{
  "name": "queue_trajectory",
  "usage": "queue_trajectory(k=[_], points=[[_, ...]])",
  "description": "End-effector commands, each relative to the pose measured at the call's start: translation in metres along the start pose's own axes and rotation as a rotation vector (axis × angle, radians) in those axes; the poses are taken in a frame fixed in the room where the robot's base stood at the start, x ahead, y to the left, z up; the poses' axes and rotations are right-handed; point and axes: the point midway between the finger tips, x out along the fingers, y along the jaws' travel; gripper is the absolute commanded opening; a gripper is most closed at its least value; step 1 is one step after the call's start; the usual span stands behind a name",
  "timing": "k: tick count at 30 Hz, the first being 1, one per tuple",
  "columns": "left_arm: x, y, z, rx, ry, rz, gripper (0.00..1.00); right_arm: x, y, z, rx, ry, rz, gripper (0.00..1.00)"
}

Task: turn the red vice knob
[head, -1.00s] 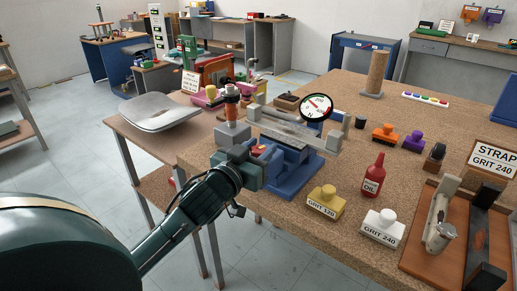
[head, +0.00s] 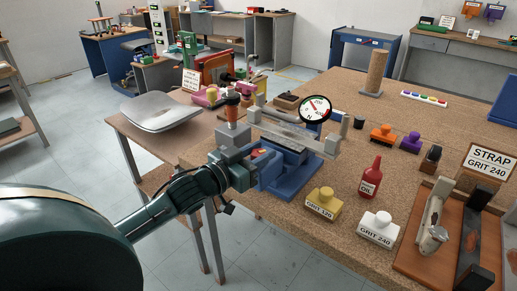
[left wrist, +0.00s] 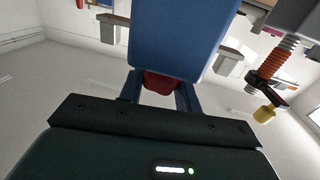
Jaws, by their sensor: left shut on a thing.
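The blue vice (head: 288,174) stands at the near left edge of the cork-topped bench, with grey jaws and a pale bar on top. My left gripper (head: 255,168) is at the vice's left end. In the left wrist view the red knob (left wrist: 165,84) sits between the two fingers of my left gripper (left wrist: 160,92), just below the vice's blue body (left wrist: 180,38). The gripper is shut on the knob, which is partly hidden by the blue body and the fingers. A round dial (head: 315,108) with a red needle stands behind the vice. My right gripper is not in view.
A yellow grit block (head: 322,203), a white grit block (head: 377,229) and a red oil bottle (head: 370,180) stand right of the vice. A grey block with an orange-topped part (head: 232,108) is close behind my gripper. Open floor lies left of the bench.

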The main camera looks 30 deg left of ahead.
Motion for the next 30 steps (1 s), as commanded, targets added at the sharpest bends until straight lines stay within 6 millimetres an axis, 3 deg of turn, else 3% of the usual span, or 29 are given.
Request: queue_trajectory(k=[5,6,14,23,30], points=[[0.0,0.001,0.0,-0.003,0.002,0.0,0.1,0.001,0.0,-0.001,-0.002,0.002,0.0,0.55],[0.0,0.001,0.0,-0.003,0.002,0.0,0.35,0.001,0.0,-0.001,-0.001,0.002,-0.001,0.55],[0.0,0.0,0.0,-0.002,0.001,-0.001,0.55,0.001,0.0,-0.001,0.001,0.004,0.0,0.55],[-0.003,0.0,0.001,-0.002,0.0,-0.001,0.55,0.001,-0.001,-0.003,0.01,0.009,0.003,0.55],[-0.03,0.001,0.002,-0.002,-0.003,-0.001,0.55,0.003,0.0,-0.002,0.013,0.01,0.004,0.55]])
